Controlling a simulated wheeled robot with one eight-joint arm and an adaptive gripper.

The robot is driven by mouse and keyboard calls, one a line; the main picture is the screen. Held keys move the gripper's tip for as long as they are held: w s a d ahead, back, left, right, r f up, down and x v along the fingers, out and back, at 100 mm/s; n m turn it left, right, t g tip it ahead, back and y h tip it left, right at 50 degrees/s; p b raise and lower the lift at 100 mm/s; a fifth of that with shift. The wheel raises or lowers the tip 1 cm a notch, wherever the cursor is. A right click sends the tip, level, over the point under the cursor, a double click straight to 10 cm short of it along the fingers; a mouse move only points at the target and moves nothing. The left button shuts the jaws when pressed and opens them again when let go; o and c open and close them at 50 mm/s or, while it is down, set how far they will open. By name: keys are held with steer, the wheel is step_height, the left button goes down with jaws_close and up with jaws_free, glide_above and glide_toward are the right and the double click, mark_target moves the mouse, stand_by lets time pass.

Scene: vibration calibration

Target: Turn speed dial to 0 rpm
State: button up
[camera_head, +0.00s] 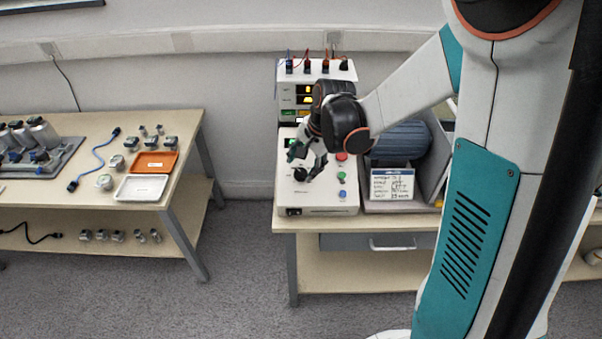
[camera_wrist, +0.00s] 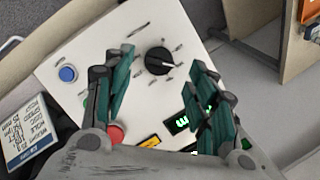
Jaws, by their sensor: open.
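The black speed dial (camera_head: 300,174) sits on the sloped white face of the control box (camera_head: 325,202). In the wrist view the round dial (camera_wrist: 157,58) has a pale pointer line aimed toward the right, with small printed marks around it. My gripper (camera_head: 306,165) is open, pointing down close to the dial. In the wrist view its two green-padded fingers (camera_wrist: 161,60) stand on either side of the dial, with a gap to each side. I cannot tell whether the tips touch the panel. A green-lit display (camera_wrist: 182,121) is partly hidden by the right finger.
Red (camera_head: 341,156), green (camera_head: 341,177) and blue (camera_head: 342,194) buttons line the panel's right side. A motor-like cylinder (camera_head: 400,143) and a printed card (camera_head: 392,184) stand to the right. A second table with trays (camera_head: 141,188) is at left, across open floor.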

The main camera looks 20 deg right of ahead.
mark_target(301, 172)
steer(key=shift+b+x, duration=0.5)
steer(key=shift+x, duration=1.6)
steer(key=c, duration=1)
